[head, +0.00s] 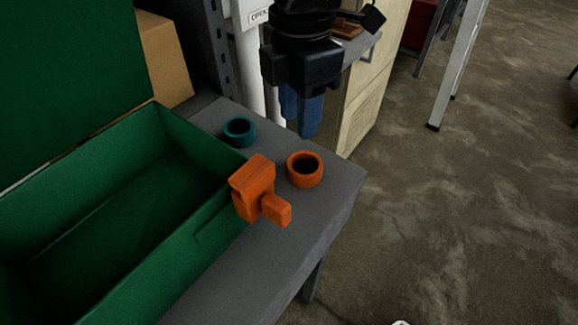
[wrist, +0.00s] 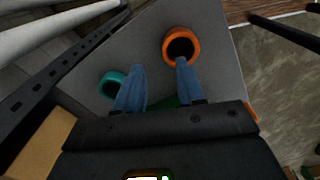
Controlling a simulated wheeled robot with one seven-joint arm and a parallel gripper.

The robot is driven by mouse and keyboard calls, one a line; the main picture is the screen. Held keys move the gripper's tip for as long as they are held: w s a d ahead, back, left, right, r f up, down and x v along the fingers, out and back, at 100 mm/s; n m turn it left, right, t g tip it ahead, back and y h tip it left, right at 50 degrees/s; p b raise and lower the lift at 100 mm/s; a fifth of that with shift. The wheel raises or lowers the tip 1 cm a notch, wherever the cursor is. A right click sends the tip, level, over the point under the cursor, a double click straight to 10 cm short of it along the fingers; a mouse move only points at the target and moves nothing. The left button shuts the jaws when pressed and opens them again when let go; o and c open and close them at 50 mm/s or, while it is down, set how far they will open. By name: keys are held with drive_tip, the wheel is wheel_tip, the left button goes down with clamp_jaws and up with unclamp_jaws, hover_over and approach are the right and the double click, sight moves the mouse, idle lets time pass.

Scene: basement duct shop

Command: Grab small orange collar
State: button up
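The small orange collar (head: 305,181) is a short open ring standing on the grey bench top, near its right edge. In the wrist view the orange collar (wrist: 168,47) lies beyond the fingertips, by the right finger. My gripper (head: 299,124) is black with blue fingers and hangs above and behind the collar in the head view. In the wrist view my gripper (wrist: 160,65) has its fingers apart with nothing between them. A teal collar (head: 239,142) stands to the left of the orange one; it also shows beside the left finger (wrist: 104,86).
A green open toolbox (head: 205,150) with an orange latch (head: 254,188) fills the left of the grey bench (head: 265,265). The latch juts toward the orange collar. A cardboard box (head: 165,60) stands behind.

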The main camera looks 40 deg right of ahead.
sight(298, 154)
drive_tip(key=f, duration=0.5)
drive_tip(key=shift+s+a+f, duration=0.1)
drive_tip(key=shift+s+a, duration=0.2)
drive_tip(key=shift+s, duration=0.1)
drive_tip(key=shift+f, duration=0.55)
drive_tip(key=shift+c, duration=0.4)
clamp_jaws()
